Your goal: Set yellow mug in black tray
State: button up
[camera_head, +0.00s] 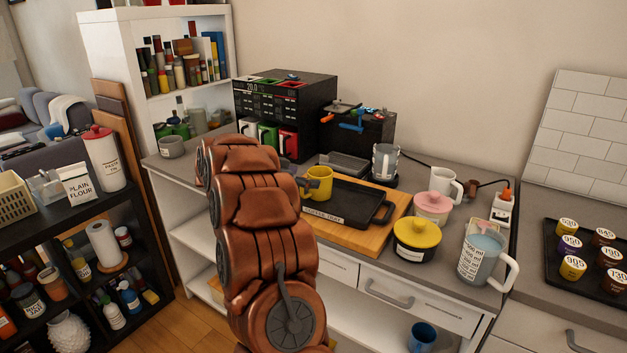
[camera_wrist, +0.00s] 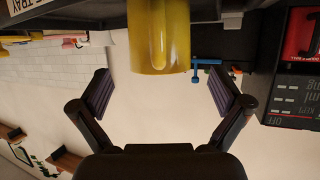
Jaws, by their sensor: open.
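The yellow mug (camera_head: 318,183) stands upright at the left end of the black tray (camera_head: 352,212), which is labelled as a coffee tray and lies on a wooden board. I cannot tell whether the mug's base is fully inside the rim. In the wrist view, which is upside down, the mug (camera_wrist: 160,38) is at the top centre with its handle facing the camera. The tray's edge (camera_wrist: 75,18) shows beside it. My gripper (camera_wrist: 160,92) is open and empty, its fingers spread wide, apart from the mug. In the head view my arm mostly hides it.
Right of the tray are a pink-lidded pot (camera_head: 432,207), a yellow-lidded pot (camera_head: 416,238), a white mug (camera_head: 445,185) and a measuring jug (camera_head: 482,258). The tray's middle is clear.

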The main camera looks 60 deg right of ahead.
jog(key=v, duration=0.6)
jog(key=shift+a+b, duration=0.25)
jog(key=shift+b, duration=0.1)
jog(key=shift+r, duration=0.1)
